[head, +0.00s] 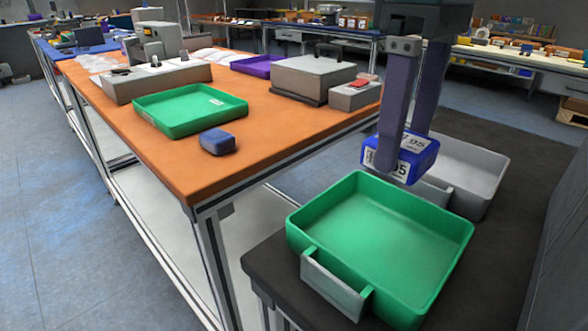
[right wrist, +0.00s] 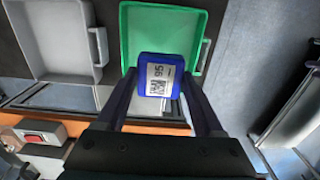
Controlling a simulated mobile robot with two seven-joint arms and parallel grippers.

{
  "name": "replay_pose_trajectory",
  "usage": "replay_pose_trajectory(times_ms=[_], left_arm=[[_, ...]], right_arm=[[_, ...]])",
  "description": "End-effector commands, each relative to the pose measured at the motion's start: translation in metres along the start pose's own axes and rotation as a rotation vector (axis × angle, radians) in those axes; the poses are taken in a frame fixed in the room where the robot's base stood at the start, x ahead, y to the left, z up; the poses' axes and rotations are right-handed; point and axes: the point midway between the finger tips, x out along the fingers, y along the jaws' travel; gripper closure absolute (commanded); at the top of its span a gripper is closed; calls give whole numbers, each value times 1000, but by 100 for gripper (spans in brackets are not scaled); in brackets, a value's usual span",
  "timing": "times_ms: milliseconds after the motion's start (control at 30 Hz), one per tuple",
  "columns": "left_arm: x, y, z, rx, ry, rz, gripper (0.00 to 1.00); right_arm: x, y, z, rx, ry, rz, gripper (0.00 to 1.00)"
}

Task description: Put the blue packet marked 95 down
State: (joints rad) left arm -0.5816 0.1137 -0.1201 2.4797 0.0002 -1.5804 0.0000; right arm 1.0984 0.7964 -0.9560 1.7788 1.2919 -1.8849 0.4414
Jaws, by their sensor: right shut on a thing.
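The blue packet marked 95 (head: 401,156) has a white label and hangs between the fingers of my right gripper (head: 404,150), which is shut on it. In the head view it is above the far edge of a green bin (head: 380,245), near a grey bin. The right wrist view shows the packet (right wrist: 158,76) between both fingers (right wrist: 158,95), with its label and code facing the camera and the green bin (right wrist: 165,22) behind it. The green bin looks empty. My left gripper does not show.
A grey bin (head: 470,170) stands beyond the green bin on the dark table. The orange table (head: 270,135) at left holds a green tray (head: 190,108), a dark blue packet (head: 217,141) and a grey box device (head: 314,75). A gap separates the two tables.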

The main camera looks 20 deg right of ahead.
Motion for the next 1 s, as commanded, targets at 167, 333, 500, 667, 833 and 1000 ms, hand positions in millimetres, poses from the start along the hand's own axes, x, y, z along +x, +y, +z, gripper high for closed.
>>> replay_pose_trajectory(times_ms=[167,333,500,667,833,1000], left_arm=[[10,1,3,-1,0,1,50],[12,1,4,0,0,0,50],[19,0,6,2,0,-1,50],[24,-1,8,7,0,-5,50],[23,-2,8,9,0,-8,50],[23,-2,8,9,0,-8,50]], right_arm=[[44,0,1,1,-3,0,96],[60,0,0,0,1,0,96],[88,0,1,1,-3,0,96],[112,0,0,0,-1,0,96],[116,0,0,0,1,1,96],[116,0,0,0,1,1,96]])
